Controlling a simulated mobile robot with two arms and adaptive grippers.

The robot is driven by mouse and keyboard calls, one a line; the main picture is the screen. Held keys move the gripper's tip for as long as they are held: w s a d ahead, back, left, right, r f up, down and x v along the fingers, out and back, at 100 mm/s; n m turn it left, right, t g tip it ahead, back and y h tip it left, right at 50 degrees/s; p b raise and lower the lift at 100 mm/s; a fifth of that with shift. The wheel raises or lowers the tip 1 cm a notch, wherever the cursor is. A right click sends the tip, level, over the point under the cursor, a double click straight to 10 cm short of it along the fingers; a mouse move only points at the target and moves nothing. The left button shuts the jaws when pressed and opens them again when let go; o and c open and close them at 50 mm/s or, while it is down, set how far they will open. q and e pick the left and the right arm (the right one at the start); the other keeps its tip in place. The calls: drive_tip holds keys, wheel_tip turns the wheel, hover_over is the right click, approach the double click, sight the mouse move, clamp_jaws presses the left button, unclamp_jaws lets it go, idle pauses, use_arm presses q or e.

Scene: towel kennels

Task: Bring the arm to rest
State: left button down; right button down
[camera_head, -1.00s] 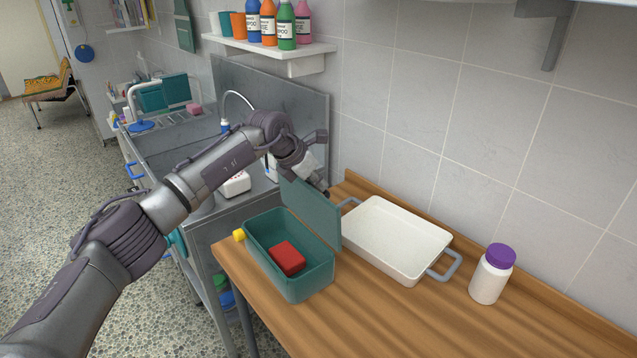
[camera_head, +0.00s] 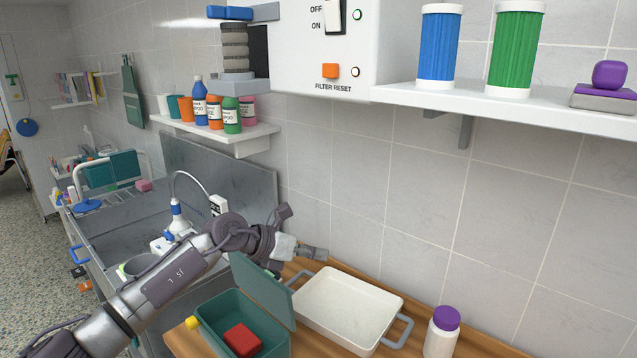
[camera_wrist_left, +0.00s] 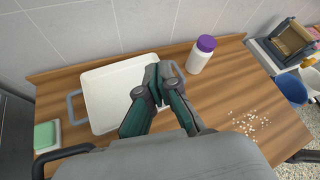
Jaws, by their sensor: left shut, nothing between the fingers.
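My left arm comes in from the lower left in the head view. Its gripper (camera_head: 318,254) is above the back left corner of the white tray (camera_head: 318,326), pointing right. In the left wrist view the gripper's fingers (camera_wrist_left: 158,76) are together and empty, in front of the tray (camera_wrist_left: 92,122). The gripper appears apart from the tray and the table. My right gripper is not in view.
The green box (camera_head: 218,314), with its lid (camera_head: 262,290) up and a red block (camera_head: 242,339) inside, stands left of the tray. A purple-capped bottle (camera_head: 440,335) stands right. A shelf (camera_head: 520,108) and white wall unit (camera_head: 300,75) are above. Crumbs (camera_wrist_left: 250,122) lie on the table.

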use_arm(q)
drive_tip(key=s+d+r+n+t+h, duration=0.45)
drive_tip(key=s+n+t+h, duration=0.2)
drive_tip(key=n, duration=0.35)
drive_tip(key=s+a+f+n+t+y, duration=0.3)
drive_tip(key=a+f+n+y, duration=0.4)
drive_tip(key=n, duration=0.4)
drive_tip(key=s+a+f+n+t+y, duration=0.3)
drive_tip(key=a+f+n+y, duration=0.2)
drive_tip(key=a+n+y, duration=0.55)
drive_tip(key=s+a+f+n+g+y, duration=0.1)
drive_tip(key=s+a+f+n+g, duration=0.2)
drive_tip(key=s+f+n+g, duration=0.65)
drive_tip(key=s+f+g+h, duration=0.1)
drive_tip(key=s+f+g, duration=0.25)
drive_tip(key=s, duration=0.75)
drive_tip(key=s+f+g, duration=0.2)
drive_tip(key=s+f, duration=0.3)
drive_tip(key=s, duration=0.6)
wheel_tip(320, 180, down, 27)
drive_tip(key=g+b, duration=0.1)
drive_tip(key=s+a+f, duration=0.2)
drive_tip(key=s+f, duration=0.6)
drive_tip(key=s+a+f+g+b, duration=0.1)
drive_tip(key=s+f, duration=0.8)
drive_tip(key=shift+a, duration=0.4)
